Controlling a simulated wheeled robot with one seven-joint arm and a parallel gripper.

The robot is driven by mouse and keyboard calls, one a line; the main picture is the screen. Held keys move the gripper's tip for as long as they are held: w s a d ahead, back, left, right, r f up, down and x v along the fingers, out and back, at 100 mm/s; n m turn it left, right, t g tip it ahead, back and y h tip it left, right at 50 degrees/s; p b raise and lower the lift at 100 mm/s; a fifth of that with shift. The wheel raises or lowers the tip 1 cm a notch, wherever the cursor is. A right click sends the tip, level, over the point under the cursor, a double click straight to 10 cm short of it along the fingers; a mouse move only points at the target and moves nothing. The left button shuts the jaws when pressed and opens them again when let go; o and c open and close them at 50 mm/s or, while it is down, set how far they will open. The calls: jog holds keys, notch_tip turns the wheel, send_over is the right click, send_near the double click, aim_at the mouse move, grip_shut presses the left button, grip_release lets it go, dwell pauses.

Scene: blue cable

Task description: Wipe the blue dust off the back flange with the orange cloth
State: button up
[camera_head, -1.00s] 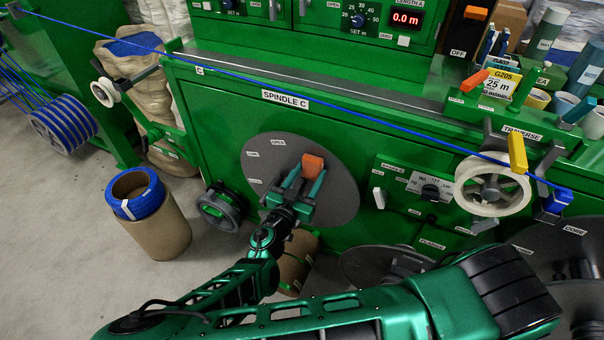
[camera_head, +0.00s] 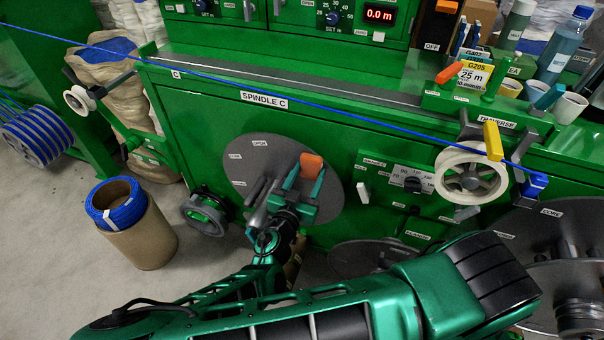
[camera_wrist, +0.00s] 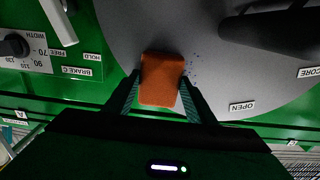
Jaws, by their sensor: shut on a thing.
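The back flange (camera_head: 240,170) is a large grey disc on the green Spindle C panel; it also shows in the wrist view (camera_wrist: 215,30). My gripper (camera_head: 306,185) is in front of its right part. In the wrist view my gripper (camera_wrist: 160,95) is shut on the orange cloth (camera_wrist: 161,80), a folded block between its fingers. The cloth (camera_head: 311,163) appears over the flange face near its upper right; whether it touches is unclear. Small dark blue dust specks (camera_wrist: 190,66) show on the flange just right of the cloth in the wrist view.
A dark spindle core (camera_wrist: 268,27) juts from the flange. A blue cable (camera_head: 330,106) runs above to a white pulley (camera_head: 470,175). A dark handwheel (camera_head: 205,212) is left of the flange. A cardboard tube with blue coil (camera_head: 140,240) stands on the floor.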

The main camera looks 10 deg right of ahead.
aim_at(290, 164)
jog(key=shift+w+a+f, duration=0.4)
jog(key=shift+w+a, duration=0.25)
jog(key=shift+a, duration=0.35)
jog(key=shift+w+a+f, duration=0.35)
jog(key=shift+w+a, duration=0.35)
jog(key=shift+a, duration=0.35)
jog(key=shift+w+a+f, duration=0.4)
jog(key=shift+w+a, duration=0.25)
jog(key=shift+a, duration=0.35)
jog(key=shift+v, duration=3)
jog(key=shift+v, duration=1.5)
